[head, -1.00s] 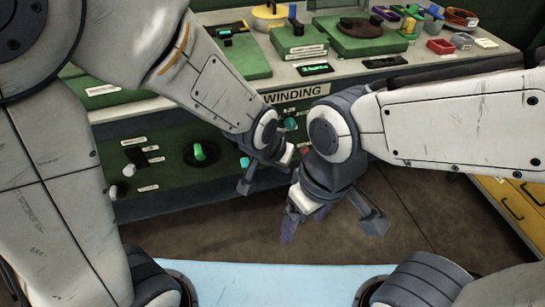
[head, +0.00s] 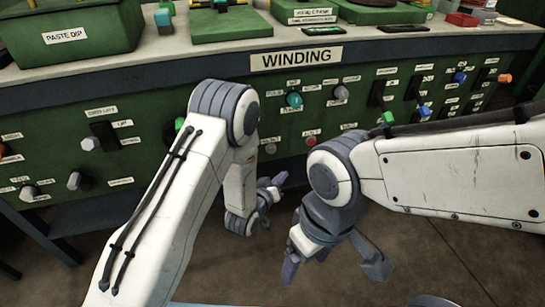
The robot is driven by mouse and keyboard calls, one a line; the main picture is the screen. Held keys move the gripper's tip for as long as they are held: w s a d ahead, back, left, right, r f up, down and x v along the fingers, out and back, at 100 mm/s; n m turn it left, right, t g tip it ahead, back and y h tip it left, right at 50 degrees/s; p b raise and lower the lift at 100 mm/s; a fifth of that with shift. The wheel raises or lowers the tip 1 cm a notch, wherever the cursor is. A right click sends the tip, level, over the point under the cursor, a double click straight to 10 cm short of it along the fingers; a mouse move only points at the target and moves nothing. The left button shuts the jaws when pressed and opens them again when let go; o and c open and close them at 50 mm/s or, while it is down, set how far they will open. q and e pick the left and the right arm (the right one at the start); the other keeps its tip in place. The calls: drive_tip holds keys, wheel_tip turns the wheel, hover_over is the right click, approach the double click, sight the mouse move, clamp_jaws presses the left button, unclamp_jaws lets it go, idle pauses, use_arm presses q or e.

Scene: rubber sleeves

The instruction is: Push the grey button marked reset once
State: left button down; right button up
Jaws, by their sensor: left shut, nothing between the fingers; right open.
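The green front panel (head: 235,85) under the WINDING sign (head: 297,58) carries several buttons and knobs. Grey round controls show at the panel's middle right (head: 340,92), low beside my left arm (head: 270,148), and at the left (head: 73,181). Their small labels are too blurred for me to tell which one says reset. My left gripper (head: 272,188) is shut and empty, below the panel's middle and apart from the controls. My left arm hides part of the panel. My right gripper (head: 333,268) is open and empty, lower and to the right, over the floor.
A teal button (head: 294,100) and a red button (head: 311,141) sit near the grey ones. Switches with blue knobs (head: 459,77) and an orange knob (head: 504,78) are at the right. The bench top (head: 165,45) above holds green boxes. Floor (head: 440,250) is clear below.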

use_arm(q)
drive_tip(key=shift+w+r, duration=0.1)
drive_tip(key=w+a, duration=0.2)
drive_tip(key=w, duration=0.6)
drive_tip(key=shift+a+b, duration=0.35)
drive_tip(key=shift+b, duration=0.1)
drive_tip(key=shift+w, duration=0.15)
idle(1.7)
drive_tip(key=shift+w+a, duration=0.15)
drive_tip(key=shift+w, duration=0.2)
drive_tip(key=shift+w+a, duration=0.1)
drive_tip(key=shift+w, duration=0.25)
idle(0.4)
idle(0.4)
drive_tip(key=shift+s+d, duration=0.25)
drive_tip(key=shift+s, duration=0.5)
drive_tip(key=shift+s+d+p, duration=0.15)
drive_tip(key=shift+s+d, duration=0.1)
drive_tip(key=shift+s, duration=0.55)
drive_tip(key=shift+s+d+p, duration=0.15)
drive_tip(key=shift+s+d, duration=0.1)
drive_tip(key=shift+s, duration=0.55)
drive_tip(key=shift+s+d+p, duration=0.15)
drive_tip(key=shift+s+d, duration=0.1)
drive_tip(key=shift+s, duration=0.55)
